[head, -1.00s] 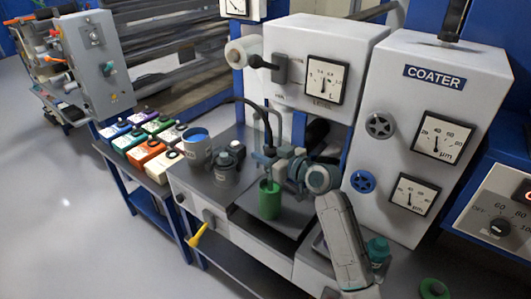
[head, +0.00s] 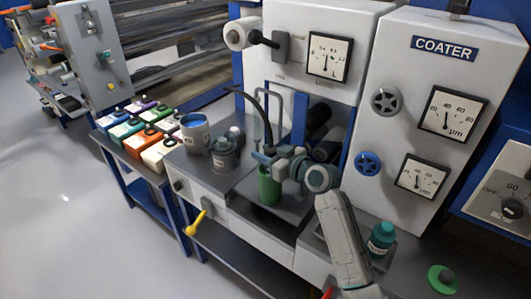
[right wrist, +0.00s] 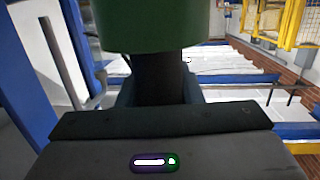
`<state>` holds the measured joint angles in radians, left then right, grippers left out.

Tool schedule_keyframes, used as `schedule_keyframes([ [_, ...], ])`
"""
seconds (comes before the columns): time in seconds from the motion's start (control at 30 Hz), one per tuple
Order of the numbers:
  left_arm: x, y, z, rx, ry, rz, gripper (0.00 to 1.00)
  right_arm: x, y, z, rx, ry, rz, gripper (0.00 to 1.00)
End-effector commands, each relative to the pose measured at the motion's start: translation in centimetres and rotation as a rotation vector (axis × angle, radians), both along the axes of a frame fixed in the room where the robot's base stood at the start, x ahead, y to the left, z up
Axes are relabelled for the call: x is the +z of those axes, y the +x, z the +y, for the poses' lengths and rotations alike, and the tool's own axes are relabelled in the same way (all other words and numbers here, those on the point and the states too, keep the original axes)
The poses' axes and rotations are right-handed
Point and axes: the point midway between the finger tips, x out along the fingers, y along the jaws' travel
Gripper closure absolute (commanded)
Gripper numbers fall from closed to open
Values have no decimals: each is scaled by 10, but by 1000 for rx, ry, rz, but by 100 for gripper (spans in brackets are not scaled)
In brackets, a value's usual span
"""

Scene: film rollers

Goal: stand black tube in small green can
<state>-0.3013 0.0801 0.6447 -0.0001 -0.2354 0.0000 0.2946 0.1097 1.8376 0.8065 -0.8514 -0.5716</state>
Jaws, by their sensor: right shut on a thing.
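The black tube (head: 262,108) arcs down from the upper left to my right gripper (head: 267,157) in the head view. My right gripper is shut on it, just above the small green can (head: 268,188), which stands upright on the grey bench. In the right wrist view a short dark length of the tube (right wrist: 158,78) runs between the gripper and the edge of the green can (right wrist: 150,25). The tube goes out of sight at the can's edge, so its lower end is hidden. My left gripper is not in view.
Left of the can stand a grey lidded pot (head: 224,157) and a blue-and-white can (head: 195,132). Coloured boxes (head: 131,141) fill a side table. The coater cabinet (head: 440,130) rises behind on the right. A teal bottle (head: 381,238) stands at the right, and a yellow handle (head: 196,224) sticks out in front.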

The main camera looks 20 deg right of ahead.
Motion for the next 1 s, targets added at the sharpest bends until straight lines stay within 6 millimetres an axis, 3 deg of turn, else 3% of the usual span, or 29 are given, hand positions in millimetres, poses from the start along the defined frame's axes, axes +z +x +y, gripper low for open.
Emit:
schedule_keyframes([
  [0.4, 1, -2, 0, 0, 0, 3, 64, 1, 0, 0, 0, 1, -2, 87],
  [0.43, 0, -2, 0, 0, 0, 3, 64, 1, 0, 0, 0, 1, -2, 65],
  [0.57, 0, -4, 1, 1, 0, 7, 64, 1, 0, 0, 0, 1, -1, 42],
  [0.87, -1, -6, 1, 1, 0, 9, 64, 0, -1, -1, 0, -1, 1, 42],
  [1.0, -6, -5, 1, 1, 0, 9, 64, 0, -12, -8, -2, -4, 0, 42],
])
